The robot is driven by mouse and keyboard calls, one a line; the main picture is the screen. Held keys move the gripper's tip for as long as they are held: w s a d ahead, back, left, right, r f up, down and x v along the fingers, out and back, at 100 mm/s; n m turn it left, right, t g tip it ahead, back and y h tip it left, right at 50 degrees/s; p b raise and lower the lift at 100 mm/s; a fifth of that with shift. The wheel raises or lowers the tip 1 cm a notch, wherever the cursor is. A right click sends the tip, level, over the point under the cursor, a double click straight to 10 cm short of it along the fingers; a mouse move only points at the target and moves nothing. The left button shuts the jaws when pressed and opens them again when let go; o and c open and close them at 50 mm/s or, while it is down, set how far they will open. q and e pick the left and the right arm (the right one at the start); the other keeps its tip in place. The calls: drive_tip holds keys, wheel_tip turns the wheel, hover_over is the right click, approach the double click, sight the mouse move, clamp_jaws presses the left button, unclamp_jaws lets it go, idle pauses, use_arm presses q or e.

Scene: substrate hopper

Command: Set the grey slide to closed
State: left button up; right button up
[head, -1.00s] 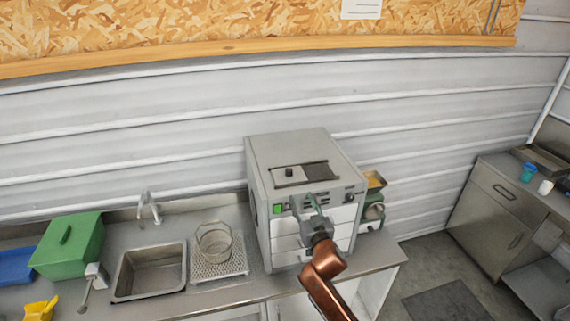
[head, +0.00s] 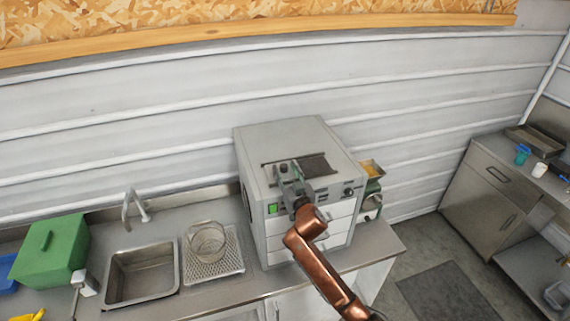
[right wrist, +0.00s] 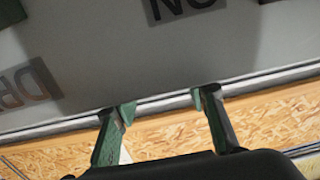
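The grey slide (head: 272,173) lies in a recess on top of the grey box-shaped machine (head: 290,137). A dark patch (head: 316,164) fills the right part of the recess. The slide's small dark knob (head: 283,168) is partly hidden by my right gripper (head: 289,169). That gripper is over the front of the machine's top, at the slide. In the right wrist view its two green-tipped fingers (right wrist: 163,103) are apart, with no object visible between them. I cannot tell whether a finger touches the knob. My left gripper is not in view.
The machine's front has a green-lit switch (head: 272,209) and a dark dial (head: 348,192). Left of it are a wire basket (head: 207,243) on a perforated tray, a sink (head: 141,272) and a green box (head: 50,252).

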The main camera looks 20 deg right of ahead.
drive_tip(key=shift+w, duration=1.05)
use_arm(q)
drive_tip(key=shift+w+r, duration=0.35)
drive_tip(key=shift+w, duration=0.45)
use_arm(e)
drive_tip(key=shift+w, duration=0.25)
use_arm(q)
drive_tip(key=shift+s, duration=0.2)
use_arm(e)
clamp_jaws()
